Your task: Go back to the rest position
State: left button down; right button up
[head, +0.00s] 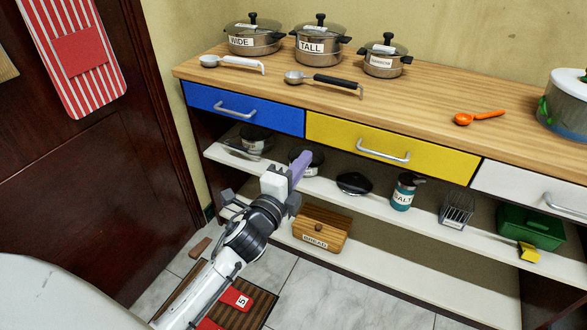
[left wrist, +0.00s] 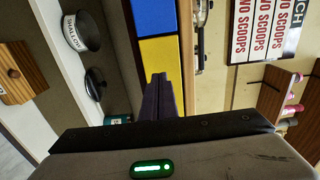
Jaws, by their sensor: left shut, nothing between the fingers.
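My left gripper (head: 302,166) reaches in from the lower left in the head view, in front of the shelves below the counter. Its purple fingers are together and hold nothing. In the left wrist view the shut fingers (left wrist: 158,95) point at the yellow drawer front. The fingers appear apart from the drawers, though the exact gap is hard to judge. My right gripper is in neither view.
Below are closed blue (head: 240,110), yellow (head: 392,150) and white (head: 530,186) drawers. Shelves hold a bread box (head: 321,229), a salt can (head: 403,192) and a green bin (head: 530,226).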

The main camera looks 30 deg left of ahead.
pick_arm(q)
jog(key=shift+s+d, duration=0.1)
jog(key=shift+s, duration=1.7)
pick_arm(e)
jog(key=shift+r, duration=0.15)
